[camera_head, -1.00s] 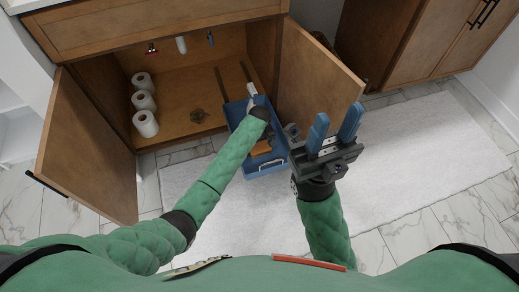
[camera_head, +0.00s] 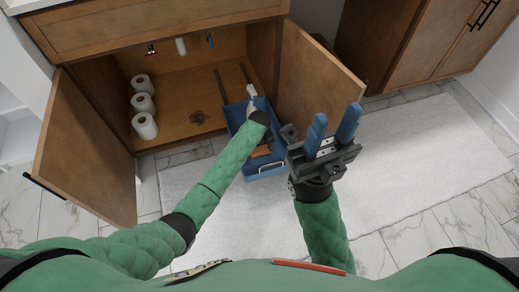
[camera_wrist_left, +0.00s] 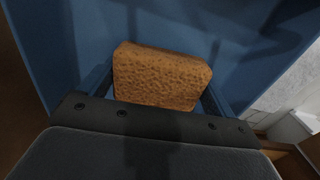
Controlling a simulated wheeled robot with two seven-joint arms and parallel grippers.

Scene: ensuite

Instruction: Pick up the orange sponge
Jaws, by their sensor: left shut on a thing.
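The orange sponge (camera_wrist_left: 162,78) is between the fingers of my left gripper (camera_wrist_left: 158,92) in the left wrist view, with blue surface around it. The gripper is shut on it. In the head view an orange patch of the sponge (camera_head: 262,152) shows inside the blue pull-out bin (camera_head: 268,172), beside my left forearm. My left fingers are hidden there by the arm. My right gripper (camera_head: 333,132) is open and empty, pointing up to the right of the bin.
The bin extends from an open wooden cabinet, between its left door (camera_head: 85,150) and right door (camera_head: 315,85). Several toilet rolls (camera_head: 143,103) stand inside at the left. A white bottle (camera_head: 251,91) is at the bin's back. A pale rug (camera_head: 410,165) covers the floor.

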